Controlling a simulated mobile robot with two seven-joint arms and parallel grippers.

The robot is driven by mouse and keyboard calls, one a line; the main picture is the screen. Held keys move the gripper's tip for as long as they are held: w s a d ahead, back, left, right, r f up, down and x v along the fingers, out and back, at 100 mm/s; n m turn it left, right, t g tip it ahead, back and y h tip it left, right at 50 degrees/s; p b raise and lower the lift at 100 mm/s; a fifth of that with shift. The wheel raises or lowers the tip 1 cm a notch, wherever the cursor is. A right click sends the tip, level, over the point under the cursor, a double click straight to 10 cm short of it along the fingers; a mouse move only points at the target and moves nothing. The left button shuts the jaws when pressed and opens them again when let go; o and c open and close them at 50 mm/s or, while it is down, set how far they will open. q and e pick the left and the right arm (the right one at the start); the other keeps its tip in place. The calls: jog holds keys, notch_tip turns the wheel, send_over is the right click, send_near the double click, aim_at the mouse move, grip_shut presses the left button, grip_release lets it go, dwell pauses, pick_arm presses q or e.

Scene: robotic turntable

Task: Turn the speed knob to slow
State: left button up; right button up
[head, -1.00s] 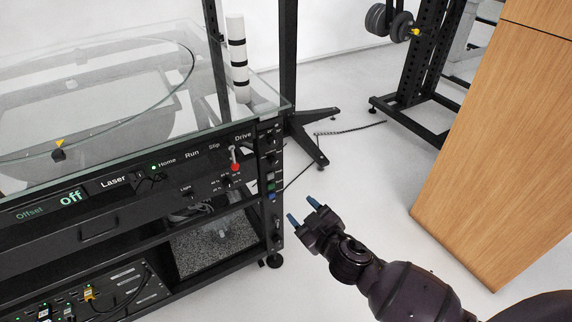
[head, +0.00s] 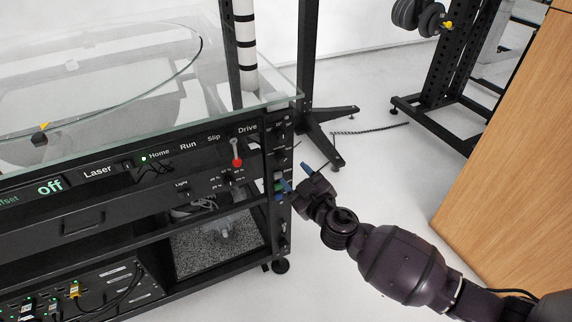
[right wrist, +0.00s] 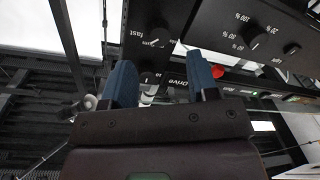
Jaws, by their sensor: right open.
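My right gripper (head: 297,176) is open, its two blue fingers apart and empty, close to the right end of the turntable's black control panel. In the right wrist view the panel appears upside down beyond the fingers (right wrist: 158,62). A small dark knob (right wrist: 157,42) with a light pointer mark sits beside the word "fast", just past the gap between the fingertips. Another small knob (right wrist: 150,78) shows between the fingers. I cannot read the knob's setting for certain. In the head view the narrow side strip of controls (head: 281,155) is too small to read. My left gripper is not in view.
A lever with a red ball (head: 237,162) stands out from the panel near the gripper. The glass top (head: 150,105) overhangs the panel. A wooden cabinet (head: 510,150) stands at the right.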

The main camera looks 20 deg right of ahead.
aim_at(284, 162)
jog(key=shift+w+a+b, duration=0.15)
jog(key=shift+w, duration=1.2)
jog(key=shift+w+a+b, duration=0.1)
jog(key=shift+w+b, duration=0.05)
jog(key=shift+w, duration=1.2)
jog(key=c, duration=0.9)
